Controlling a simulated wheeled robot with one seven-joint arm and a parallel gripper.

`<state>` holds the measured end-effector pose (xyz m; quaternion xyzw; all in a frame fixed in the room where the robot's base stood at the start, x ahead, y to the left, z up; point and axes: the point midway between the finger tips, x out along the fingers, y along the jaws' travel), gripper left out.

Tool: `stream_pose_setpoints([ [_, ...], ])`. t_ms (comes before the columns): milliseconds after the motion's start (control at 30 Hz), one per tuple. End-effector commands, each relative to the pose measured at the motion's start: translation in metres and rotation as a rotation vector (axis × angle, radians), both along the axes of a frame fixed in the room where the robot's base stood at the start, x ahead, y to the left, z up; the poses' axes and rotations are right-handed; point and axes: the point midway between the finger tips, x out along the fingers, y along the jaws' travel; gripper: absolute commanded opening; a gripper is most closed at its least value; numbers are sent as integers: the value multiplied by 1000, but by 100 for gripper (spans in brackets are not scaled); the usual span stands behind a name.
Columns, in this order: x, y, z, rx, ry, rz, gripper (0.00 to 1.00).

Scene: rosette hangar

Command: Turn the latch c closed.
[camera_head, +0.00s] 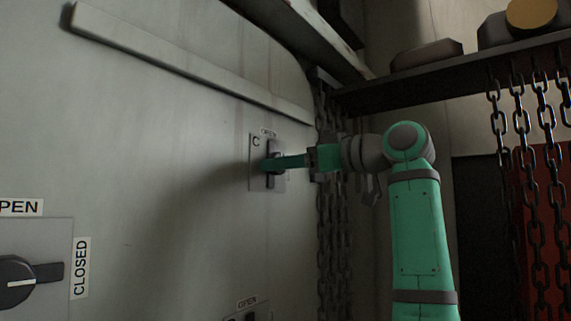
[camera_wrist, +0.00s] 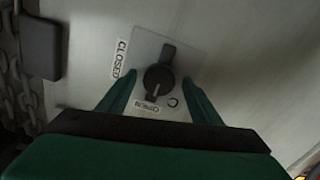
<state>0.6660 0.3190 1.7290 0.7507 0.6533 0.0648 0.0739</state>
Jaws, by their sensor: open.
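Latch c is a dark round knob with a bar handle on a grey plate (camera_head: 256,180) on the pale wall. In the wrist view the knob (camera_wrist: 158,78) sits near the middle of its plate (camera_wrist: 190,62). Its white mark points toward the OPEN label (camera_wrist: 144,107); the CLOSED label (camera_wrist: 122,58) is at the plate's left. The bar runs about upright in the head view. My gripper (camera_wrist: 160,90) is open, with one finger on each side of the knob in view. I cannot tell whether the fingers touch it; in the head view they partly hide the latch.
A second latch (camera_head: 18,282) is at lower left, beside its own CLOSED label; another shows partly at the bottom (camera_head: 248,316). A long raised rail (camera_head: 190,65) crosses the wall above. Chains (camera_head: 335,240) hang just right of the panel, and a shelf (camera_head: 450,75) is at upper right.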

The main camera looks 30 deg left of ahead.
Motion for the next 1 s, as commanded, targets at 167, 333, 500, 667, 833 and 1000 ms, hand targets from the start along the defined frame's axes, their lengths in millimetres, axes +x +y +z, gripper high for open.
stream_pose_setpoints([
  [167,1,0,0,-1,0,-2,59],
  [333,1,0,0,-1,0,-2,44],
  [500,1,0,0,-1,0,-2,17],
  [667,0,1,0,1,8,0,17],
  [833,0,2,0,7,51,0,17],
  [1000,1,1,0,20,146,-1,18],
])
